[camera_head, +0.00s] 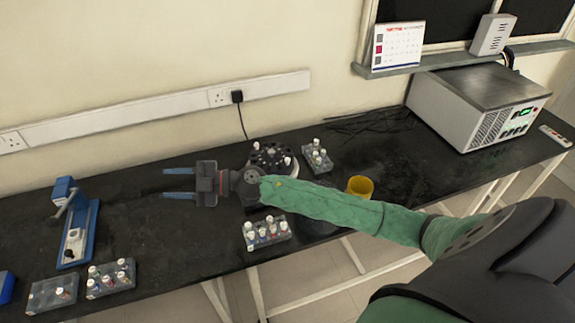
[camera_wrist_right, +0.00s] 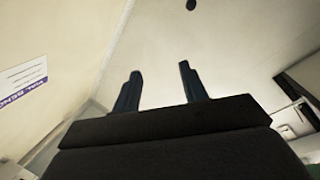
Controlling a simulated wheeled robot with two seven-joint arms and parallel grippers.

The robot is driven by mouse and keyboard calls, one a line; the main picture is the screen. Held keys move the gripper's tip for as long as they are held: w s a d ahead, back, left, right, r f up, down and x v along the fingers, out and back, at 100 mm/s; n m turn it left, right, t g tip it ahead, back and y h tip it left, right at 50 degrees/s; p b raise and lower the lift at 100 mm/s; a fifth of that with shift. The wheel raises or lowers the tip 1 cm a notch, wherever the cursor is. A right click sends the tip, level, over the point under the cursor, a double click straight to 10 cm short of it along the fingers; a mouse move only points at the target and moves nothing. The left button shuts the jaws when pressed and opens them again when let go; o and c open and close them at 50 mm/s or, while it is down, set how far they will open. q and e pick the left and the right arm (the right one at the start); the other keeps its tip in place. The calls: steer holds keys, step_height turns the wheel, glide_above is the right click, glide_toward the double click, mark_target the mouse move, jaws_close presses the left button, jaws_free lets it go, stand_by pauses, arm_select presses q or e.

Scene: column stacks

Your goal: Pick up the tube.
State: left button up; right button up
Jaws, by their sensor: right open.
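Several small tubes stand in grey racks on the black bench; the frames do not show which one the task means. One rack (camera_head: 284,236) holds tubes with white and coloured caps, in front of my right forearm. Another rack (camera_head: 318,158) with white-capped tubes stands behind the forearm. Two more racks (camera_head: 101,294) (camera_head: 40,303) stand at the front left. My right gripper (camera_head: 180,183) is open and empty above the bench, its blue fingers pointing left. In the right wrist view its fingers (camera_wrist_right: 158,88) are apart with nothing between them. My left gripper is not in view.
A round dark rotor-like device (camera_head: 271,155) with tubes is partly hidden behind my arm. A blue-and-white device (camera_head: 75,232) stands at the left, a yellow cup (camera_head: 360,187) right of the arm. A large grey box instrument (camera_head: 478,100) stands at the right. Bench left of centre is mostly clear.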

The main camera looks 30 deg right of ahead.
steer(key=w+d+f+n+g+h, duration=0.2)
steer(key=d+f+n+g+h, duration=0.2)
steer(key=d+f+g, duration=0.2)
steer(key=m+g+h, duration=0.3)
steer(key=m+h, duration=0.1)
steer(key=h, duration=0.9)
glide_above(288, 159)
steer(key=shift+a+f, duration=0.15)
steer(key=shift+f, duration=0.65)
steer(key=shift+d+f, duration=0.15)
steer(key=shift+d, duration=0.1)
steer(key=shift+f+p, duration=0.35)
steer(key=shift+p, duration=0.1)
steer(key=shift+f, duration=0.7)
steer(key=f+p, duration=0.4)
steer(key=shift+a+f, duration=0.2)
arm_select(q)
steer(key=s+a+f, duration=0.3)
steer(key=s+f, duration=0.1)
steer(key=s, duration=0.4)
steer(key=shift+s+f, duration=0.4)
arm_select(e)
steer(key=shift+f, duration=0.4)
